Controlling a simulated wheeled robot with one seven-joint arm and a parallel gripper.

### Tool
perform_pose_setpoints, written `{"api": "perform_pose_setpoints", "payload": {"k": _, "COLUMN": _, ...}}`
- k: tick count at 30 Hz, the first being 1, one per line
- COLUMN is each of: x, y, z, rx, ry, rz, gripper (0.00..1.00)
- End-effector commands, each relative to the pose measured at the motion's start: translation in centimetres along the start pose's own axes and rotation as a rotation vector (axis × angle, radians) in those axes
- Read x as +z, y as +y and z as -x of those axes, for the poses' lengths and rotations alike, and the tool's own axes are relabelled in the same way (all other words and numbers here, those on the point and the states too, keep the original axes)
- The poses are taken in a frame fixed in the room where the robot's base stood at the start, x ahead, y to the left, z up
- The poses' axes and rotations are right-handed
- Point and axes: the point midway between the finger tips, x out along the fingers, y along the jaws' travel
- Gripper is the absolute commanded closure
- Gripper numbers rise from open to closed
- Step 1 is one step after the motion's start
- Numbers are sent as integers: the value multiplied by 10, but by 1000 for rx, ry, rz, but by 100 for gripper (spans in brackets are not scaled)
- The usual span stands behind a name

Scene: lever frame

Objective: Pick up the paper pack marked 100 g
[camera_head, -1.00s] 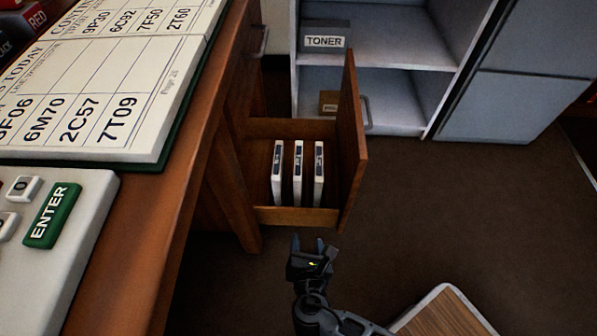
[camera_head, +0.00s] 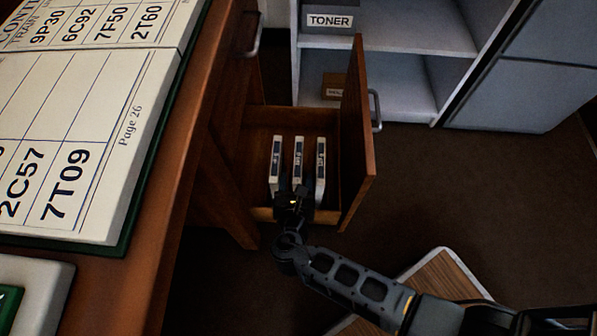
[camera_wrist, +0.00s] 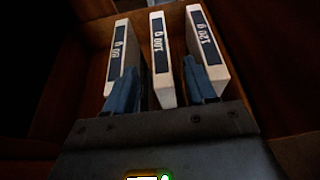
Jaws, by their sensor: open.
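Three white paper packs stand on edge side by side in an open wooden drawer. The pack marked 100 g (camera_wrist: 158,60) is the middle one; it also shows in the head view (camera_head: 299,155). The left pack (camera_wrist: 122,56) has a label that looks like 80 g, and the right pack (camera_wrist: 204,45) is marked 120 g. My gripper (camera_head: 293,184) is open at the drawer's near end. In the wrist view its blue fingers lie on either side of the 100 g pack's near end. I cannot tell whether they touch it.
The drawer's front panel (camera_head: 356,150) stands on the right and its low near wall (camera_head: 325,216) lies by my gripper. The desk (camera_head: 185,190) is on the left. A shelf (camera_head: 400,98) with a toner box (camera_head: 328,21) stands behind. Brown floor (camera_head: 480,190) is open to the right.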

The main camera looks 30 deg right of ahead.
Motion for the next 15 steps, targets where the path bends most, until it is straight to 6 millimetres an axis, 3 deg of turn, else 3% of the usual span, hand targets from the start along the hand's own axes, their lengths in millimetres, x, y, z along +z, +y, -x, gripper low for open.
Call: {"api": "perform_pose_setpoints", "payload": {"k": 15, "x": 2, "y": -2, "z": -58, "rx": -2, "ry": 0, "rz": -3, "gripper": 45}}
